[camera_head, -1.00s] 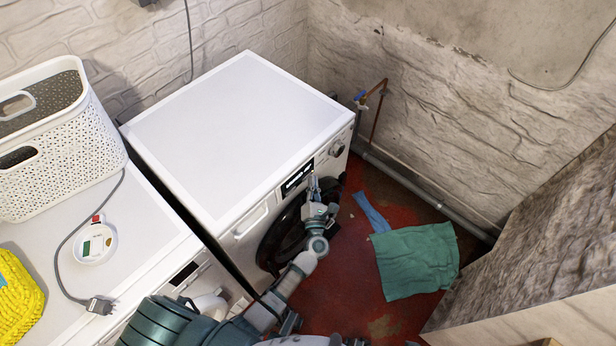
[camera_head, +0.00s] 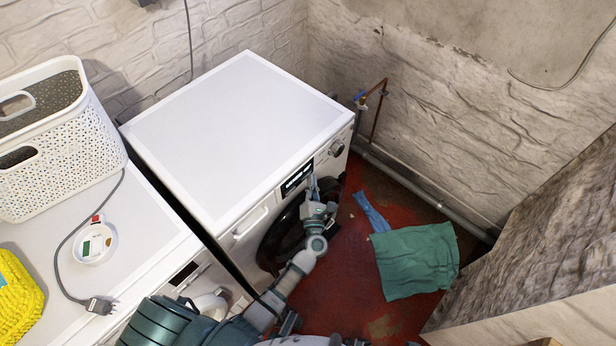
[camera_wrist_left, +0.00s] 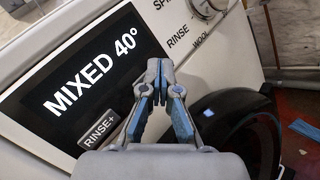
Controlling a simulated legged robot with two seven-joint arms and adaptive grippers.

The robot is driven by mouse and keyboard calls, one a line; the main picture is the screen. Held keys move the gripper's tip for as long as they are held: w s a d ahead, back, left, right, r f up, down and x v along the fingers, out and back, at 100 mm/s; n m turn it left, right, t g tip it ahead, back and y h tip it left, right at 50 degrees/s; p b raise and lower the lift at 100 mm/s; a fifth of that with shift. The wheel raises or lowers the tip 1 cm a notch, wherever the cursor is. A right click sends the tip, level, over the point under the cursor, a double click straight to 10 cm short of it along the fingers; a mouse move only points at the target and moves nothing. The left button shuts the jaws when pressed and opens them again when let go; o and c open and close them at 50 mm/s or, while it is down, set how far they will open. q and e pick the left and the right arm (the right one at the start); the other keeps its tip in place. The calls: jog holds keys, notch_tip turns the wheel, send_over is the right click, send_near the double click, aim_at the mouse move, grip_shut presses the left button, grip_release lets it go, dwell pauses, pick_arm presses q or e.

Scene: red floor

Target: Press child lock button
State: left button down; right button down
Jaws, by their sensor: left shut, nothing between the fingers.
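A white washing machine (camera_head: 230,130) stands against the back wall. Its front panel carries a dark display (camera_head: 297,177), which reads "MIXED 40°" in the left wrist view (camera_wrist_left: 90,75). A "RINSE+" button label (camera_wrist_left: 100,130) sits at the display's lower edge, partly beside my gripper. No label reading child lock can be made out. My right gripper is not in view.
The round dark door (camera_head: 280,235) is below the panel, and a dial (camera_head: 337,148) is to its right. A second white appliance (camera_head: 150,225) at left bears a basket (camera_head: 60,150). A green cloth (camera_head: 415,262) lies on the red floor.

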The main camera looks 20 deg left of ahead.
pick_arm(q)
jog(key=shift+s+d, duration=0.25)
jog(key=shift+d, duration=0.45)
jog(key=shift+s+d+b, duration=0.15)
jog(key=shift+s+d, duration=0.15)
jog(key=shift+d, duration=0.5)
jog(key=shift+s+d+b, duration=0.2)
jog(key=shift+s+d, duration=0.05)
jog(key=shift+d, duration=0.55)
jog(key=shift+s+d+b, duration=0.15)
jog(key=shift+s+d, duration=0.15)
jog(key=shift+d, duration=0.5)
